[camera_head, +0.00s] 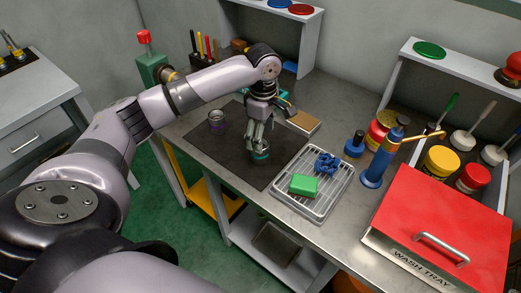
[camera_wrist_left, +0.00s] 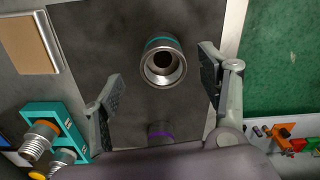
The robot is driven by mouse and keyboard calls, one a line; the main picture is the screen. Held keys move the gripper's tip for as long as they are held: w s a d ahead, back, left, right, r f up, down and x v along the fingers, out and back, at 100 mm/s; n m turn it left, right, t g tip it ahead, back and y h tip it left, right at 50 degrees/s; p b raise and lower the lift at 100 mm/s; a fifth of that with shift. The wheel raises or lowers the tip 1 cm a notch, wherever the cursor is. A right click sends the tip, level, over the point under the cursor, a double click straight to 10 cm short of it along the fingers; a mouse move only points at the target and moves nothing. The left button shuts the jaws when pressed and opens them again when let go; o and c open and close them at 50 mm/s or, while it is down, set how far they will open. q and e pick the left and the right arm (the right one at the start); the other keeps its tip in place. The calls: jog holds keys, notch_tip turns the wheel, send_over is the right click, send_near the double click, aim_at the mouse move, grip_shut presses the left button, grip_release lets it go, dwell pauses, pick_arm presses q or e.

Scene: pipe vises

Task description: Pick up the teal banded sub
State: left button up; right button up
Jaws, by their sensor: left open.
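The teal banded sub (camera_head: 260,155) is a short metal cylinder with a teal ring, standing on the dark mat (camera_head: 206,143). In the left wrist view the teal banded sub (camera_wrist_left: 162,62) shows its open bore, between and beyond the fingertips. My left gripper (camera_head: 257,141) is open just above it, and its fingers (camera_wrist_left: 160,80) stand apart on either side in the wrist view, not touching it. A purple banded sub (camera_head: 216,119) stands on the mat to the left; it is partly hidden at the bottom of the wrist view (camera_wrist_left: 160,133). My right gripper is not in view.
A wire rack (camera_head: 327,208) with a green block (camera_head: 303,184) and a blue part (camera_head: 327,163) is right of the mat. A blue dispenser (camera_head: 377,163) and red-lidded wash tray (camera_head: 447,215) stand further right. A tan pad (camera_head: 303,122) lies behind the gripper.

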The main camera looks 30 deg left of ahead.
pick_arm(q)
jog(key=shift+f, duration=0.8)
jog(key=shift+s+f, duration=0.1)
jog(key=shift+f, duration=0.35)
jog(key=f, duration=0.1)
jog(key=f+p, duration=0.1)
jog(key=f, duration=0.3)
jog(key=shift+a+f, duration=0.1)
jog(key=shift+a, duration=0.3)
jog(key=shift+c, duration=0.5)
jog(key=c, duration=1.4)
